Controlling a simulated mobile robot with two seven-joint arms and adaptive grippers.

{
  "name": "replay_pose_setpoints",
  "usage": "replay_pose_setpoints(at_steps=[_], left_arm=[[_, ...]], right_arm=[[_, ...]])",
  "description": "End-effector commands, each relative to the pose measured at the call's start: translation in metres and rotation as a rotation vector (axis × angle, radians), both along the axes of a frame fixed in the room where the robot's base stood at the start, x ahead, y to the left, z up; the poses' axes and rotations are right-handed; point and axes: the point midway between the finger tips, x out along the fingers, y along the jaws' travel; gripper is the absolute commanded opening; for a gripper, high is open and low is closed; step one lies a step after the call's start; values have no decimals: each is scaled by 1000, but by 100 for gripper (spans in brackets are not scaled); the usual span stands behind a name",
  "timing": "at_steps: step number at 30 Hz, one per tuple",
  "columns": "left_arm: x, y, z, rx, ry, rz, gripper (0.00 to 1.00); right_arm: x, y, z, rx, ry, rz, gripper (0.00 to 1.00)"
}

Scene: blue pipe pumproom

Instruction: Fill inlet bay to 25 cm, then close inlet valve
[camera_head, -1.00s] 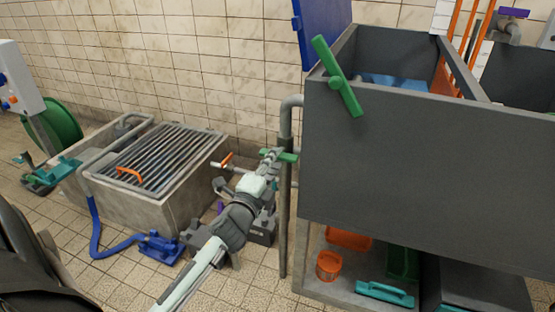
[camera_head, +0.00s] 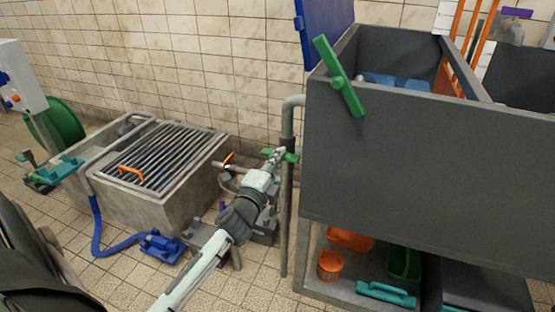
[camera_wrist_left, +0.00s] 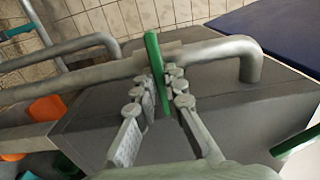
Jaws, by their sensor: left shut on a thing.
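A green valve handle (camera_head: 291,158) sits on a thin grey pipe beside the large grey tank (camera_head: 400,165). My left gripper (camera_head: 276,156) is at this handle. In the left wrist view the upright green handle (camera_wrist_left: 153,62) stands between the fingers of my left gripper (camera_wrist_left: 162,88), which is shut on it. The fingers hide part of the handle. A blue surface (camera_head: 398,82) shows inside the grey tank; its depth cannot be read. A second green bar handle (camera_head: 338,78) is tilted across the tank's upper left corner. My right gripper is out of view.
A concrete basin with a metal grating (camera_head: 160,155) stands at left, with a blue hose (camera_head: 112,245) on the tiled floor. An orange container (camera_head: 330,265) and a teal handle (camera_head: 386,294) lie on the shelf under the tank. A grey vertical pipe (camera_head: 286,215) stands close to my gripper.

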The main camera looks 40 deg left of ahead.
Motion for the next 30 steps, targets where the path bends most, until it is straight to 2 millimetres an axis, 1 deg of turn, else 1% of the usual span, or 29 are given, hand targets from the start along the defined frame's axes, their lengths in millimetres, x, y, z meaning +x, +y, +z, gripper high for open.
replay_pose_setpoints(at_steps=[5, 8, 20, 30], left_arm=[[0, 0, 0, 44, 11, 0, 0], [0, 0, 1, 93, 23, 0, 0], [0, 0, 1, 393, 95, 0, 0], [0, 0, 0, 602, 146, 0, 0]], right_arm=[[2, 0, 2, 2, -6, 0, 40], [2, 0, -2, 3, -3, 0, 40], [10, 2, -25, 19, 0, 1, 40], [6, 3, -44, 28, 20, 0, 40]])
